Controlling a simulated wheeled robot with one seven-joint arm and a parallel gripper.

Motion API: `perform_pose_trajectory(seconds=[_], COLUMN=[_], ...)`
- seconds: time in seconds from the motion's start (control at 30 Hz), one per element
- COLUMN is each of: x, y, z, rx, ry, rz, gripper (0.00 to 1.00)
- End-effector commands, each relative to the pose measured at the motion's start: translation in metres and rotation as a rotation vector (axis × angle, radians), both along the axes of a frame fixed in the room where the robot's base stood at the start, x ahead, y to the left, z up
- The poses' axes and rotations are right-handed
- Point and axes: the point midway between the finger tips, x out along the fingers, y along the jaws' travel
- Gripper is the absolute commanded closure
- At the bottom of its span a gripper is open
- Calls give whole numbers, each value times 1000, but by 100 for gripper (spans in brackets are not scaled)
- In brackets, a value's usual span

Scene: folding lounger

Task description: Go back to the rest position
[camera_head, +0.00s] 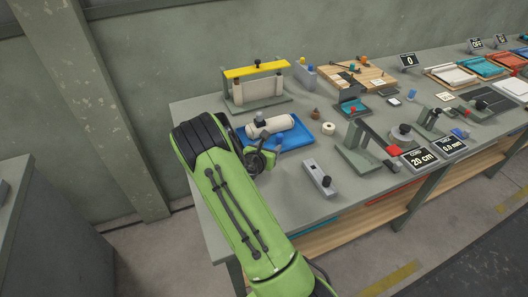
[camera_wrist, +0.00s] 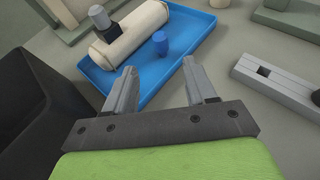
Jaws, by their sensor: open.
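My gripper (camera_wrist: 163,88) shows in the wrist view with its two grey fingers apart and nothing between them. It is over the near edge of a blue tray (camera_wrist: 98,72). A cream roll (camera_wrist: 140,30) with a dark-capped grey knob (camera_wrist: 102,20) lies in the tray, and a small blue peg (camera_wrist: 160,42) stands beside it, beyond my fingertips. The blue tray (camera_head: 296,140) and cream roll (camera_head: 272,126) show just past the arm's end.
A grey block with a black knob (camera_head: 319,177) lies right of the tray. A yellow-topped frame (camera_head: 257,70) stands behind it. A white ring (camera_head: 328,128), a clamp stand (camera_head: 357,155) and a "20 cm" display (camera_head: 420,158) are farther right. Bare bench top (camera_head: 285,197) lies in front.

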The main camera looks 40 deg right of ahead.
Motion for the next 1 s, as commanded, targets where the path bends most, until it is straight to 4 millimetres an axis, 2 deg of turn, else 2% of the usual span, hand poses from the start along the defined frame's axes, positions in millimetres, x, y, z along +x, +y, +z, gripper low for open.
perform_pose_trajectory(seconds=[0.03, 0.1, 0.23, 0.63, 0.77, 0.87, 1.0], x=[-5, -12, -21, -26, -40, -57, -83], y=[13, 25, 41, 47, 58, 80, 124], z=[6, 12, 19, 27, 52, 75, 106], rx=[-1, -1, 0, 34, 257, 515, 861], ry=[3, 1, 0, -40, -274, -501, -749], rz=[6, 4, 1, -31, -218, -421, -689], gripper=[44, 44, 44, 44, 44, 44, 44])
